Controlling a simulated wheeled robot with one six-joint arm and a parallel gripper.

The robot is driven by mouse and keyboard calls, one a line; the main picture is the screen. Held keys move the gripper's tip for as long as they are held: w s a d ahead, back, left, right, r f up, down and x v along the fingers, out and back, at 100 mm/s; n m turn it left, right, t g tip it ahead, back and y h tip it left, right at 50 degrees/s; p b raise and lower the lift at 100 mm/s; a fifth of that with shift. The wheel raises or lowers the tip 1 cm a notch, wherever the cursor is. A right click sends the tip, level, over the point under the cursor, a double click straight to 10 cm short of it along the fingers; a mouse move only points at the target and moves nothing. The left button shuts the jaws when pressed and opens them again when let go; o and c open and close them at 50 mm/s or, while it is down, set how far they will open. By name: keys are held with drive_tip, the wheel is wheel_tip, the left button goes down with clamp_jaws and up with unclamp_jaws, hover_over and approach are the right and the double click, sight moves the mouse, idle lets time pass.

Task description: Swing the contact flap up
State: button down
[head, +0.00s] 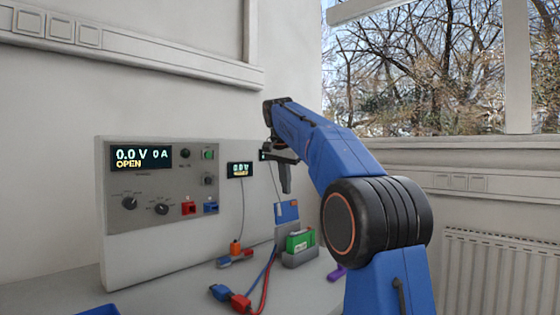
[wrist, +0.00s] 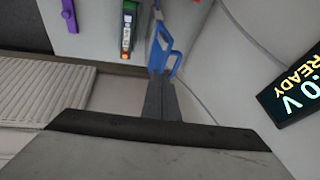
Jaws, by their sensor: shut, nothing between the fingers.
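The contact flap appears to be the blue plate (head: 287,211) behind and above the green battery (head: 300,240), which sits in a grey holder (head: 300,258). My gripper (head: 287,191) points down just above the blue plate in the head view. Its fingers are shut and empty. In the wrist view the fingertips (wrist: 160,76) overlap the lower end of the blue frame; I cannot tell whether they touch it.
The cycler panel (head: 165,187) reads 0.0 V, 0 A, OPEN. A small display (head: 240,170) hangs on the wall. Red and blue cable plugs (head: 238,300) lie in front of the holder. A purple piece (head: 337,273) lies to its right. The bench's left front is mostly clear.

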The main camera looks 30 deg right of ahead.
drive_tip(key=w+v, duration=0.1)
drive_tip(key=v, duration=0.9)
drive_tip(key=shift+r, duration=0.4)
drive_tip(key=shift+a, duration=0.1)
